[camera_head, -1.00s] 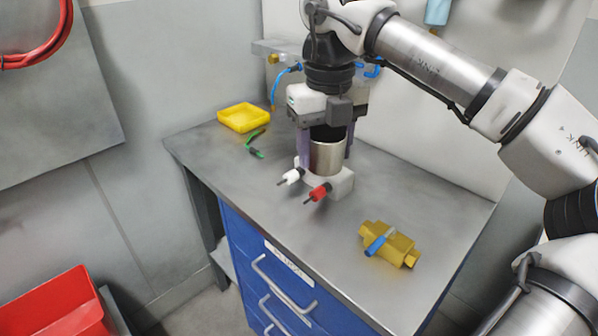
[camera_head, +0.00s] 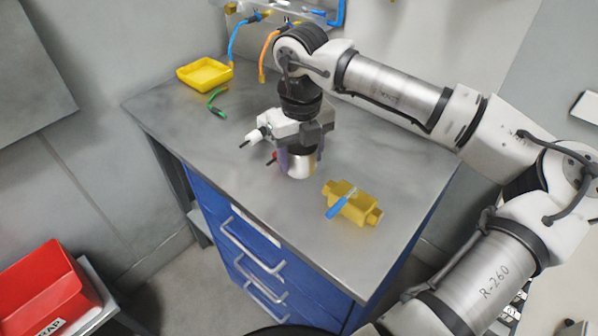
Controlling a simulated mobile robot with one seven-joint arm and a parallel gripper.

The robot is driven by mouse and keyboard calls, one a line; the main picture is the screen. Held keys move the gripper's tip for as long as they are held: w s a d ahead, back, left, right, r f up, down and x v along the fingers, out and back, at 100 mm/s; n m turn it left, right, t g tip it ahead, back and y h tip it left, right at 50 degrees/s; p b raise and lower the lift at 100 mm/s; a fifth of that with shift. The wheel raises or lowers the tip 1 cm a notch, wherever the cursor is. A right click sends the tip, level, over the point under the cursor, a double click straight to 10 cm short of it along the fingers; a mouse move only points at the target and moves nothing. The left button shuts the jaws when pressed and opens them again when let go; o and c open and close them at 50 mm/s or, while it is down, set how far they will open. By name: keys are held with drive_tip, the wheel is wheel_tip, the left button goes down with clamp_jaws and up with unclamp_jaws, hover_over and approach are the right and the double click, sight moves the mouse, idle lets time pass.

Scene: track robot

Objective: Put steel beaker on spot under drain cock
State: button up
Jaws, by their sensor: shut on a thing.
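The steel beaker (camera_head: 299,166) is a short shiny cylinder between the fingers of my gripper (camera_head: 301,160), which is shut on it. It is over the front middle of the grey workbench, left of the yellow valve; I cannot tell whether its base touches the top. At the back wall, a fitting (camera_head: 285,20) carries a blue hose (camera_head: 236,40) and an orange hose (camera_head: 265,58) that hang over the bench. I cannot tell which part is the drain cock, and no marked spot is clear to see.
The workbench (camera_head: 390,165) has a yellow tray (camera_head: 204,74) and a green lead (camera_head: 216,103) at back left. A yellow valve with a blue handle (camera_head: 350,203) lies right of the beaker. White (camera_head: 252,137) and red plugs (camera_head: 272,157) are left of my gripper. A red bin (camera_head: 45,290) stands lower left.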

sight(301, 191)
wheel_tip(301, 191, down, 6)
drive_tip(key=shift+f+p, duration=0.2)
drive_tip(key=shift+p, duration=0.4)
drive_tip(key=shift+f, duration=0.3)
drive_tip(key=shift+f+b, duration=0.25)
drive_tip(key=shift+b, duration=0.1)
drive_tip(key=o, duration=1)
drive_tip(key=shift+r, duration=0.1)
drive_tip(key=shift+r+p, duration=0.15)
drive_tip(key=shift+p, duration=0.15)
